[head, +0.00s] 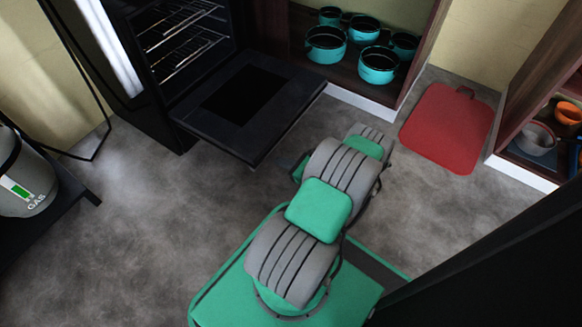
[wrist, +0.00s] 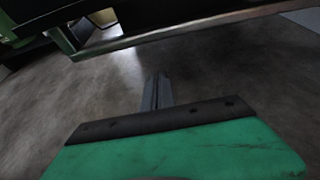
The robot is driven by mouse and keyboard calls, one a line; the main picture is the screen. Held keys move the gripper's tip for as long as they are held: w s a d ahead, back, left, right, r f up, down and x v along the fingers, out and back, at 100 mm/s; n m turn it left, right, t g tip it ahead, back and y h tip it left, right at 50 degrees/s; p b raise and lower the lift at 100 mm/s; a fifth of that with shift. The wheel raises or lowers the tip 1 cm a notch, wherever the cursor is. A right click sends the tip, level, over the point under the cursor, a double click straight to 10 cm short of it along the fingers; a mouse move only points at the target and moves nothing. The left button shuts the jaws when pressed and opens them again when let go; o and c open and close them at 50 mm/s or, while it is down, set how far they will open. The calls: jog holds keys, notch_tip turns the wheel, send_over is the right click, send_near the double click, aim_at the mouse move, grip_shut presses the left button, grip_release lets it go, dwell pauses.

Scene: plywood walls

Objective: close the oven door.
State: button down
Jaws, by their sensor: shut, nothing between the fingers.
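The black oven (head: 180,60) stands at the upper left in the head view, with wire racks showing inside its cavity. Its door (head: 285,105) is folded down and open, lying about level above the floor with a dark glass panel. In the wrist view the edge of the door (wrist: 190,35) crosses the top of the picture. My gripper (wrist: 158,78) is shut and empty, with its fingertips a little short of the door's edge in the picture. I cannot tell the exact gap to the door.
A cabinet with teal pots (head: 327,44) stands right of the oven. A red mat (head: 447,130) lies on the floor at the right. A shelf with bowls (head: 535,138) is at the far right. A gas cylinder (head: 25,185) stands at the left. Grey floor (head: 150,230) is clear left of my base.

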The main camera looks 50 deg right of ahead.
jog(key=r, duration=0.2)
jog(key=w+r, duration=0.1)
jog(key=shift+a+r, duration=0.1)
jog(key=shift+r, duration=0.25)
jog(key=shift+r, duration=0.1)
